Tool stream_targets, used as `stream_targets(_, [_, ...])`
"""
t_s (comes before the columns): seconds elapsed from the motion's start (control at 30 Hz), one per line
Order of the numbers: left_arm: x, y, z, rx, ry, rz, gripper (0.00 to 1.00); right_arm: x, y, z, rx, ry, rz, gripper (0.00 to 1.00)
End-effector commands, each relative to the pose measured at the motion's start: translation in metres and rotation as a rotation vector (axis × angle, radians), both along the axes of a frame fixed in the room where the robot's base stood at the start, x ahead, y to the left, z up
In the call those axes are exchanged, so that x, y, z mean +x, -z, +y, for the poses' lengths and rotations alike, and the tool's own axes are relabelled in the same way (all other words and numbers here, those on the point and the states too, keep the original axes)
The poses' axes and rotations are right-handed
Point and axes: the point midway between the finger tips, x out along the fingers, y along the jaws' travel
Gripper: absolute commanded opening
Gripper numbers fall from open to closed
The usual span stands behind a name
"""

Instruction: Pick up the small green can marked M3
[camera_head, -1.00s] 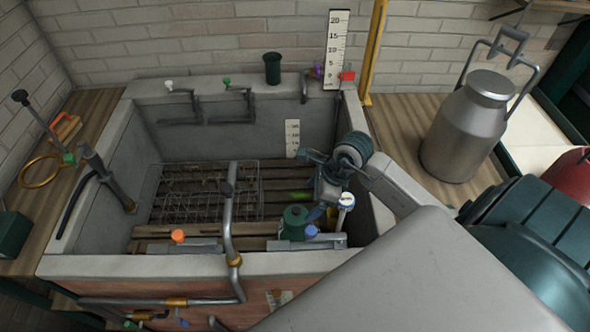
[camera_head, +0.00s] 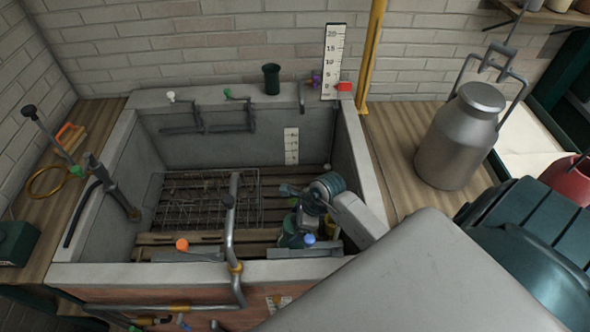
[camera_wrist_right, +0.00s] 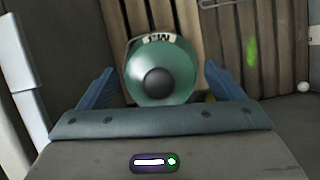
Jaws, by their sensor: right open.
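The small green can (camera_head: 290,236) stands on the wooden slats inside the stone trough, near its front right. In the right wrist view the green can (camera_wrist_right: 162,68) shows from above, with a dark round knob on its lid and a white label that appears to read M3. My right gripper (camera_head: 295,200) reaches down into the trough over the can and partly hides it. In the wrist view its two blue fingers (camera_wrist_right: 165,88) are spread to either side of the can, with gaps visible. My left gripper is not in view.
The stone trough (camera_head: 245,272) has walls close around my right arm. A bent grey pipe (camera_head: 230,220) rises left of the can, and a blue-knobbed valve (camera_head: 309,240) sits close by. A wire rack (camera_head: 205,200) lies left. A large milk churn (camera_head: 462,135) stands right.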

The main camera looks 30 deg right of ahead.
Motion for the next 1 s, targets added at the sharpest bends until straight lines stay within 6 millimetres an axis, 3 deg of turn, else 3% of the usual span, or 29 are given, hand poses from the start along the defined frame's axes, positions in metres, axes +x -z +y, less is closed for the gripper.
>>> stream_targets(0.37, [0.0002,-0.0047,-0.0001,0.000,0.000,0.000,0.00,0.0030,0.0132,0.0036,-0.002,-0.001,0.000,0.88])
stream_targets(0.47, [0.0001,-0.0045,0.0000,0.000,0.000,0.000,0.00,0.0030,0.0131,0.0036,-0.002,-0.001,0.000,0.72])
stream_targets(0.83, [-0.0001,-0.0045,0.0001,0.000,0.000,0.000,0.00,0.0029,0.0128,0.0036,-0.001,-0.001,0.000,0.00])
stream_targets(1.0, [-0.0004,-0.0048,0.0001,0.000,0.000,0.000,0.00,0.0038,0.0114,0.0037,-0.001,-0.001,-0.003,0.00])
